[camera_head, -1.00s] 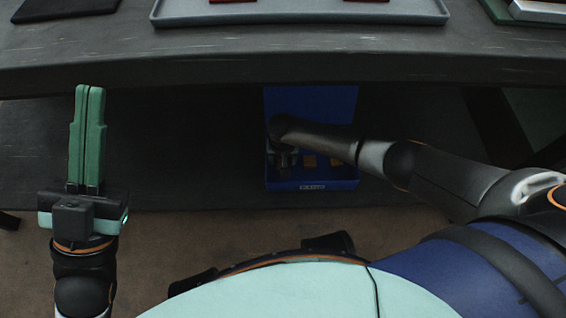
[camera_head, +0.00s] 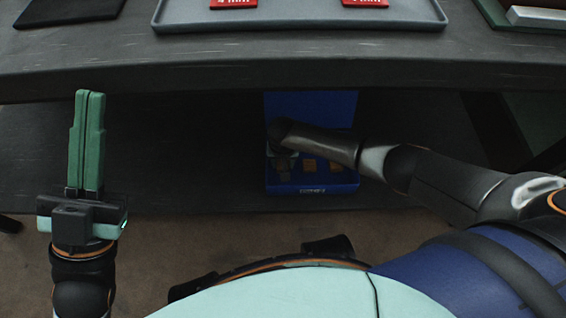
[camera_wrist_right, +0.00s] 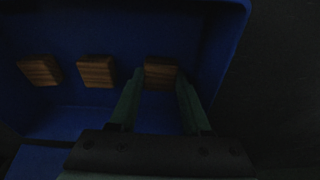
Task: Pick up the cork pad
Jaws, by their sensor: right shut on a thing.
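Three brown, wood-grained pads lie in a row in an open blue box (camera_head: 312,188) on the lower shelf. In the right wrist view the rightmost pad, the cork pad (camera_wrist_right: 161,68), sits between the green fingers of my right gripper (camera_wrist_right: 160,80), which is shut on it. The pad looks still inside the box. In the head view my right forearm largely hides this gripper. My left gripper (camera_head: 90,95) is at the left, its two green fingers together and empty, away from the box.
The other two pads (camera_wrist_right: 96,71) (camera_wrist_right: 40,70) lie to the left in the box. The dark table (camera_head: 200,75) overhangs the shelf. On it are a grey tray (camera_head: 300,15) with red labelled pieces (camera_head: 233,3) and a black mat (camera_head: 70,8). The shelf left of the box is clear.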

